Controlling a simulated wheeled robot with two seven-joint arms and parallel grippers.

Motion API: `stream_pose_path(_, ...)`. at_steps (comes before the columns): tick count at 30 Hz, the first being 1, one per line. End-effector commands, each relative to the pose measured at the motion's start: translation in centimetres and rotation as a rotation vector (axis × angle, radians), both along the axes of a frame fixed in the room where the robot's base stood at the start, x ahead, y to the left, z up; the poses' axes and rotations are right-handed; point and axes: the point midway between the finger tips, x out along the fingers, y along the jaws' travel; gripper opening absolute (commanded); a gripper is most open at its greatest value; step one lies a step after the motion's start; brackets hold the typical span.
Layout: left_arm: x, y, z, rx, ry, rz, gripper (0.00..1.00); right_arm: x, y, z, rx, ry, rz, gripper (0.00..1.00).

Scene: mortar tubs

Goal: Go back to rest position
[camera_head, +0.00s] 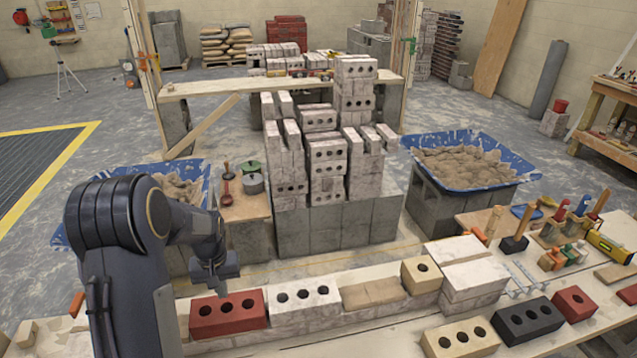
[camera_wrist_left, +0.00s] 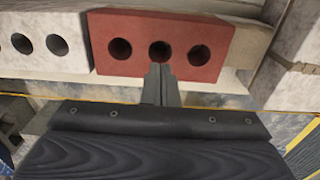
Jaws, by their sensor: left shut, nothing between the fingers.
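My left gripper (camera_head: 214,286) hangs in front of my bent left arm, close to the red three-hole brick (camera_head: 228,313) at the left end of the brick row. In the left wrist view the fingers (camera_wrist_left: 161,72) are shut, empty, and overlap the lower edge of the red brick (camera_wrist_left: 160,46). Whether they touch it I cannot tell. My right gripper is not in view.
The brick row continues right with a white brick (camera_head: 304,299) and a tan brick (camera_head: 421,275). A black brick (camera_head: 527,321) lies at the front right. Blue mortar tubs (camera_head: 470,160) stand behind. A tall brick stack (camera_head: 326,165) rises in the middle.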

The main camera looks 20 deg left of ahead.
Motion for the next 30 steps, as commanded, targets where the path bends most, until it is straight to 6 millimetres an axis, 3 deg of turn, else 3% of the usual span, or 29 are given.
stream_pose_path(4,-0.5,-0.6,1.4,-0.023,-0.024,0.000,0.00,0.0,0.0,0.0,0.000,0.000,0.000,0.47)
stream_pose_path(8,-2.4,-2.9,5.4,-0.094,-0.100,-0.014,0.00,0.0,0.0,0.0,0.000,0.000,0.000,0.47)
stream_pose_path(12,-6.1,-6.7,10.7,-0.184,-0.215,-0.064,0.00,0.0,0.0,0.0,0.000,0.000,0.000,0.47)
stream_pose_path(18,-13.1,-12.1,15.9,-0.258,-0.374,-0.176,0.00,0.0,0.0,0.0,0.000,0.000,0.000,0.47)
stream_pose_path(24,-19.4,-16.2,17.2,-0.260,-0.495,-0.287,0.00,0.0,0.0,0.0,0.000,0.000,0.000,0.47)
stream_pose_path(30,-22.2,-17.9,16.7,-0.243,-0.546,-0.339,0.00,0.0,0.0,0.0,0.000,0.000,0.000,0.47)
